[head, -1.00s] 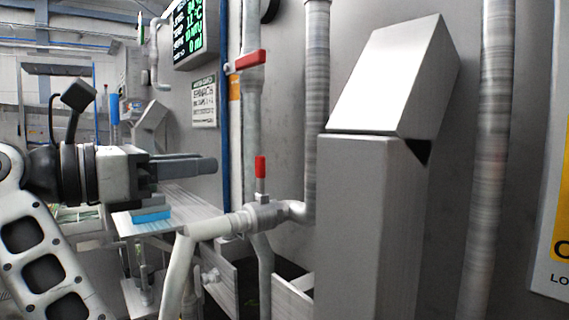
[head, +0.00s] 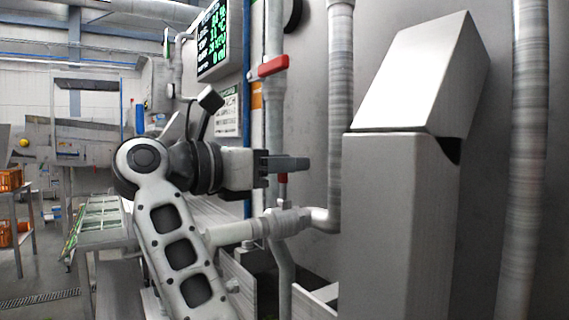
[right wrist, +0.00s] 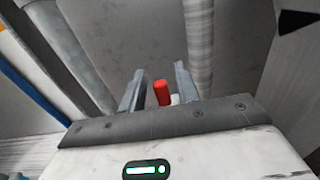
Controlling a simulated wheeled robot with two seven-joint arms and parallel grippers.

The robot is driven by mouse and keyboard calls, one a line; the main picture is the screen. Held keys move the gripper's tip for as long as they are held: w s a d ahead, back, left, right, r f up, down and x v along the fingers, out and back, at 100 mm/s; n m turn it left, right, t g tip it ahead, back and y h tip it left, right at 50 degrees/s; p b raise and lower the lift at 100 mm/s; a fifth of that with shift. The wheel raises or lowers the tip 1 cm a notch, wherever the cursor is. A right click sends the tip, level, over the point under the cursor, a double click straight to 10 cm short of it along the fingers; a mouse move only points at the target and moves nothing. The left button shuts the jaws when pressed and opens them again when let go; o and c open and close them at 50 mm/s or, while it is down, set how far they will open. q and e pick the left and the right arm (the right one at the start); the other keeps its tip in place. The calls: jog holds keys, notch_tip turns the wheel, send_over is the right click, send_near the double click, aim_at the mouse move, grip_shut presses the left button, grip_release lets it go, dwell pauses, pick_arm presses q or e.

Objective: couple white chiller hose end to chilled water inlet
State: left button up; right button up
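A white hose (head: 230,234) rises to a metal valve fitting (head: 288,220) on the wall pipe. Its end meets the fitting in line; I cannot tell whether it is locked. A red valve lever (head: 283,190) stands upright on the fitting, its top hidden by my gripper in the head view. My right gripper (head: 298,163) is at the lever's height. In the right wrist view, the two fingers of my right gripper (right wrist: 158,88) are apart, with the red lever (right wrist: 161,92) between them and small gaps at the sides. My left gripper is not in view.
A second red lever (head: 270,66) sits on the pipe above. A grey metal cabinet (head: 395,220) with a slanted top stands just right of the gripper. A vertical pipe (head: 341,110) runs behind. A lit display (head: 212,42) hangs on the wall.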

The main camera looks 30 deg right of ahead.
grip_shut()
jog(key=shift+a+f+h+b, duration=0.4)
jog(key=shift+h+b, duration=0.3)
jog(key=shift+b, duration=0.15)
jog(key=shift+a+r+h+b, duration=0.15)
jog(key=shift+a+h+b, duration=0.2)
jog(key=shift+h+b, duration=0.25)
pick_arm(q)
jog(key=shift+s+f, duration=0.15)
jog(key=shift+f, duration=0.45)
pick_arm(e)
jog(key=shift+r, duration=0.15)
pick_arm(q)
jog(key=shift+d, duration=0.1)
pick_arm(e)
jog(key=shift+o, duration=1.2)
grip_release()
